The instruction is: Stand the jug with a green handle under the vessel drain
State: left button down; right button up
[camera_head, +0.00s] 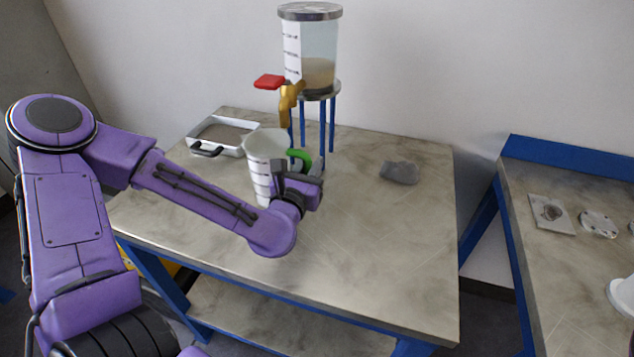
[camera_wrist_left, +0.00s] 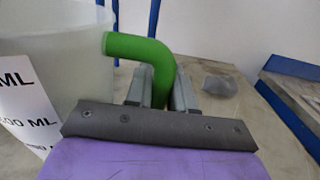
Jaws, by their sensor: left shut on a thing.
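The jug (camera_head: 264,158) is pale and translucent with a printed scale, and has a green handle (camera_head: 299,156). It looks upright in front of the vessel stand; I cannot tell whether its base touches the table. My left gripper (camera_head: 300,172) is shut on the green handle, which also shows between its fingers in the left wrist view (camera_wrist_left: 140,50). The clear vessel (camera_head: 318,55) holds a tan layer and stands on a blue-legged stand (camera_head: 332,124). Its brass drain (camera_head: 287,101) with a red lever (camera_head: 269,82) is above and slightly right of the jug's mouth. My right gripper is out of view.
A white tray (camera_head: 246,149) with a black handle lies on the table (camera_head: 380,260) at back left. A grey crumpled item (camera_head: 400,172) lies to the right. A second bench (camera_head: 570,265) at far right holds flat parts. The table's front right is clear.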

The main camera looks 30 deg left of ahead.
pick_arm(q)
jog(key=w, duration=0.1)
jog(key=w+f+b, duration=0.1)
jog(key=w+b, duration=0.1)
jog(key=shift+w+a+f, duration=0.2)
jog(key=shift+w+a, duration=0.1)
jog(key=shift+w, duration=0.1)
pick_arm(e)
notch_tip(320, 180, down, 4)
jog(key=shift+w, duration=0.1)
pick_arm(q)
jog(key=shift+b, duration=0.3)
jog(key=shift+f, duration=0.2)
jog(key=c, duration=1)
grip_release()
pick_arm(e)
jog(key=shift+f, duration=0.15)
